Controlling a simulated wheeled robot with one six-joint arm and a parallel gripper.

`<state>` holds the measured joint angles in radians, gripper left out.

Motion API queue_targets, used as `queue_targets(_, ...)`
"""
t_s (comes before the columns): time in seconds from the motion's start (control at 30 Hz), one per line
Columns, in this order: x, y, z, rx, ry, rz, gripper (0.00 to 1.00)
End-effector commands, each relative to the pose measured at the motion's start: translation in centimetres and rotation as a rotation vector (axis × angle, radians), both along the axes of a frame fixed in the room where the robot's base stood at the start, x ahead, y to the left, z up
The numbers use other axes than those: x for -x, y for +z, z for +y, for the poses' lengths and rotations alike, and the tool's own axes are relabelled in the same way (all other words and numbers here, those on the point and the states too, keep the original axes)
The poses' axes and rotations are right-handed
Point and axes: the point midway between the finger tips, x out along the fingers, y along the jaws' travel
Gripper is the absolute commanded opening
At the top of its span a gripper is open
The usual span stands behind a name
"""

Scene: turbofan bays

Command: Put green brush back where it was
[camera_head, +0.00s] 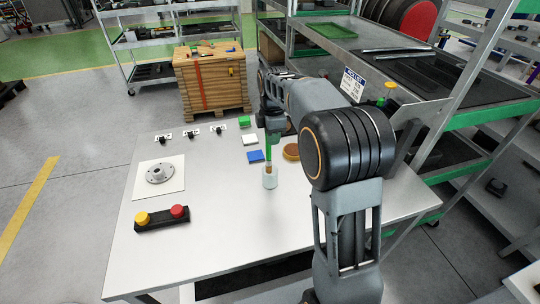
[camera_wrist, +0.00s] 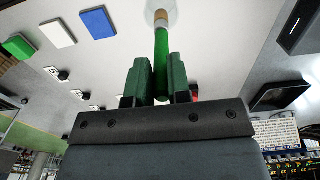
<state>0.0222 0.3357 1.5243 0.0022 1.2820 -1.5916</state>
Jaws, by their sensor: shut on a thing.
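The green brush (camera_head: 269,157) stands upright on the table, its lower end inside a pale translucent cup (camera_head: 270,180). My gripper (camera_head: 268,137) is above the cup and shut on the upper part of the brush handle. In the wrist view the green handle (camera_wrist: 161,50) runs between my two green fingers. Its brown and pale end points into the cup (camera_wrist: 158,8), which is cut by the top edge. Whether the brush touches the cup's bottom cannot be told.
Blue (camera_head: 255,156), white (camera_head: 251,139) and green (camera_head: 244,121) blocks lie just behind the cup. A round brown piece (camera_head: 291,152) is right of it. A flange on a white plate (camera_head: 173,187) and a button box (camera_head: 162,217) stand left. The table's front middle is clear.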

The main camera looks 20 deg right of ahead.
Motion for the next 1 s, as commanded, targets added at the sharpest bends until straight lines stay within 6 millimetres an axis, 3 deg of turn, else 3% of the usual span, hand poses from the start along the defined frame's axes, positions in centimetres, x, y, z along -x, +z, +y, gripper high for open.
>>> queue_targets(0.5, 0.0, -5.3, 0.1, -0.001, 0.002, 0.002, 0.00)
queue_targets(0.93, 0.0, -6.0, 0.1, -0.001, 0.003, 0.000, 0.00)
queue_targets(0.97, 0.0, -5.9, 0.1, -0.001, 0.003, -0.001, 0.21)
queue_targets(1.0, 0.0, -5.9, 0.1, -0.001, 0.003, 0.000, 0.25)
